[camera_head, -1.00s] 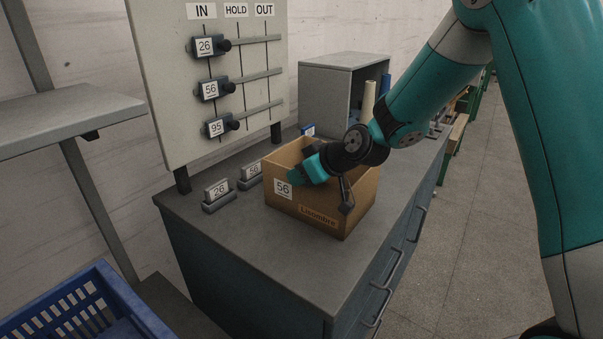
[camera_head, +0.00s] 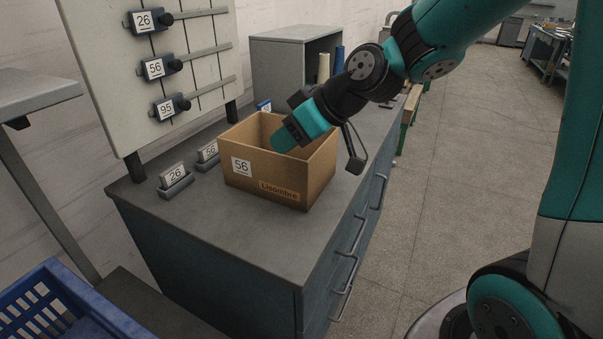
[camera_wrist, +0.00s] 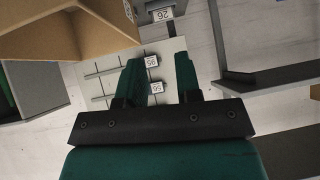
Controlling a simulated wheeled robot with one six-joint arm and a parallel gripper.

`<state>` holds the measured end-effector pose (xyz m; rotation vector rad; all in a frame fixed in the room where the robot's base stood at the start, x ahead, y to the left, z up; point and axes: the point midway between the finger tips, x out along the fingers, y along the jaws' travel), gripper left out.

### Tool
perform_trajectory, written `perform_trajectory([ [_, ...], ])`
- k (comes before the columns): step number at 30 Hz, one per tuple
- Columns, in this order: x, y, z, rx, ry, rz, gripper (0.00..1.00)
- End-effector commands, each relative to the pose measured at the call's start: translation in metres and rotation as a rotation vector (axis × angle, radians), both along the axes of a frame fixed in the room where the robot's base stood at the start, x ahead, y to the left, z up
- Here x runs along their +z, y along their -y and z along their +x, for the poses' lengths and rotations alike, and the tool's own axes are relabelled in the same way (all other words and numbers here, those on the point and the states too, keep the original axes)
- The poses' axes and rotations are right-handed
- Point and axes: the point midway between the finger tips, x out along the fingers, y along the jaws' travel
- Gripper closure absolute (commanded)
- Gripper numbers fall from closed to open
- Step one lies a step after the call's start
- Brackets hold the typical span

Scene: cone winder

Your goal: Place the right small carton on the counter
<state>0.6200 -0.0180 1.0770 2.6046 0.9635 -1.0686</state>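An open brown carton (camera_head: 262,178) stands on the grey counter (camera_head: 235,232). Its front wall carries a "56" label and the name "Lisombre". Its inside is mostly hidden. My gripper (camera_head: 284,140) is at the carton's top opening, overlapping its right part; I cannot tell whether it touches the wall. In the wrist view my gripper's two teal fingers (camera_wrist: 160,70) are apart with nothing between them but the background board. The carton (camera_wrist: 85,32) shows at the upper left there, outside the fingers.
Small holders with cards "26" (camera_head: 175,181) and "56" (camera_head: 207,155) stand left of the carton. A board (camera_head: 176,75) with tags rises behind them. A grey cubby (camera_head: 290,65) with spools stands at the back. A blue crate (camera_head: 62,310) is at the lower left. The counter's front is clear.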

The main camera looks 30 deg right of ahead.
Motion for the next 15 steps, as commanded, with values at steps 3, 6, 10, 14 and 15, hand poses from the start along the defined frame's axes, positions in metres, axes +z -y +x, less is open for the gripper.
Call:
perform_trajectory([
  [3, 0.006, -0.048, -0.075, 0.087, -0.204, -0.028, 0.68],
  [6, 0.005, -0.066, -0.14, 0.114, -0.38, -0.088, 0.68],
  [10, 0.003, -0.067, -0.198, 0.109, -0.532, -0.168, 0.68],
  [14, 0.002, -0.063, -0.22, 0.094, -0.591, -0.206, 0.68],
  [15, 0.002, -0.063, -0.221, 0.091, -0.597, -0.209, 0.68],
])
